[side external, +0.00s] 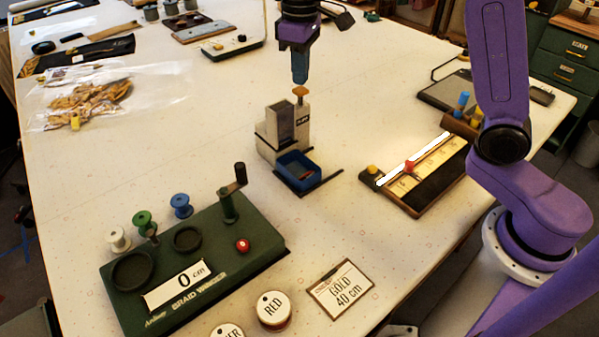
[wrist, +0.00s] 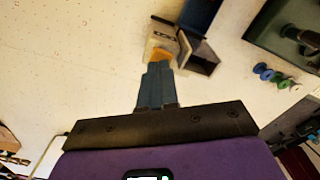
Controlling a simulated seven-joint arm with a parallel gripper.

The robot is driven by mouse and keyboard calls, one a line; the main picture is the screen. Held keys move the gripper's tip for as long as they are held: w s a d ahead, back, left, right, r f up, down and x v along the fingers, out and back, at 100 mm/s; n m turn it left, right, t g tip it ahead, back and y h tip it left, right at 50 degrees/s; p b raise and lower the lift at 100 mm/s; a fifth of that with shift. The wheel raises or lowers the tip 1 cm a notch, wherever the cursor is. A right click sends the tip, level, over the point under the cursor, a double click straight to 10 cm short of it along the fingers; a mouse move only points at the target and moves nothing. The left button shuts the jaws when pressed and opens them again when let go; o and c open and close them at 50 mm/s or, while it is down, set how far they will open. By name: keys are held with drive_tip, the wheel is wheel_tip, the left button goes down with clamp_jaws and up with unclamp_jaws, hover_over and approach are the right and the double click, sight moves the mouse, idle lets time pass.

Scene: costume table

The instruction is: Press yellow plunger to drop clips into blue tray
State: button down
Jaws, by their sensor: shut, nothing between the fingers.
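The yellow plunger (side external: 300,91) stands on top of the grey clip dispenser (side external: 284,132). The blue tray (side external: 297,168) sits at the dispenser's front base; dark or reddish bits inside are too small to make out. My gripper (side external: 299,80) is shut and empty, pointing down just above the plunger. A small gap seems to show between fingertips and plunger in the side view. In the wrist view, the shut fingers (wrist: 158,68) reach toward the orange-yellow plunger (wrist: 161,54), hiding part of it. The dispenser (wrist: 163,36) also shows there.
A green braid winder (side external: 200,255) with spools stands front left. A measuring board (side external: 425,178) lies to the right, near my arm. A "GOLD 40 cm" card (side external: 341,288) and a "RED" tin (side external: 273,309) lie in front.

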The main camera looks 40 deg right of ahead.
sight(301, 89)
drive_tip(key=shift+f, duration=1.55)
drive_tip(key=shift+r, duration=1.65)
drive_tip(key=shift+f, duration=0.15)
idle(0.6)
drive_tip(key=shift+f, duration=0.35)
